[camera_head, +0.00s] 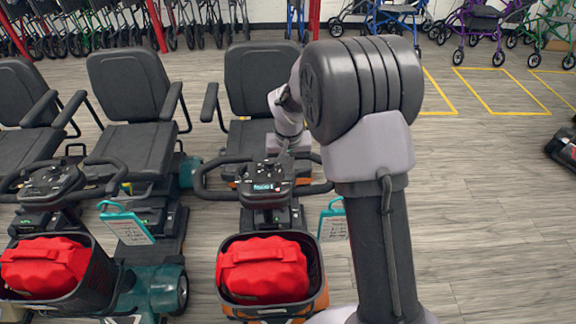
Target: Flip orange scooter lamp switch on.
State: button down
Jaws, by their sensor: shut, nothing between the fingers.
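The orange scooter (322,297) stands in the middle, with a black seat behind its handlebars. Its black console (262,180) has a small lit display (264,187) and looped handlebars. The lamp switch is too small to make out on the console. My arm reaches over from the right, and my gripper (284,158) points down at the far right edge of the console. The gripper is shut and appears empty. I cannot tell whether its tips touch the console.
A red bag (262,268) sits in the orange scooter's front basket (318,262). A teal scooter (160,284) with another red bag (45,265) stands close on the left. Walkers (482,22) line the back wall. Open floor (490,220) lies to the right.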

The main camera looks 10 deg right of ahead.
notch_tip(320, 180, up, 6)
jog(key=p, duration=0.3)
jog(key=shift+f+p, duration=0.25)
jog(key=shift+p, duration=0.1)
jog(key=s+r+p, duration=0.1)
jog(key=s+r, duration=0.3)
jog(key=r, duration=0.3)
jog(key=shift+a+r+p, duration=0.3)
jog(key=shift+r+p, duration=0.05)
jog(key=shift+p, duration=0.05)
